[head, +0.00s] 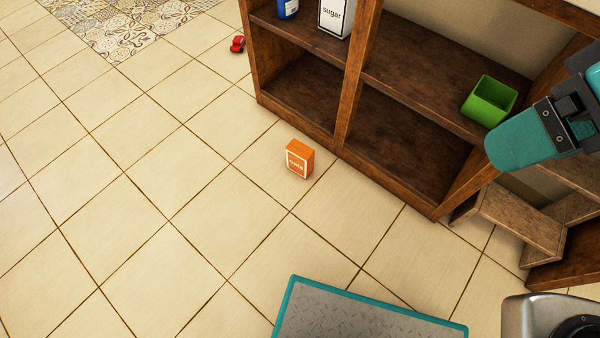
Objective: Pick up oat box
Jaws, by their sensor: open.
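The orange oat box (299,159) stands upright on the tiled floor in the head view, just in front of the brown shelving. It has a white-bordered label on its front, with small lettering that is hard to read. Nothing touches or covers it. Part of my arm shows at the right edge, in front of the shelving, well to the right of the box.
The brown shelving (350,95) holds a white sugar box (335,17), a blue container (288,8) and a green open bin (489,101). A small red toy car (238,44) lies on the floor near a patterned mat (125,28). Floor left of the box is clear.

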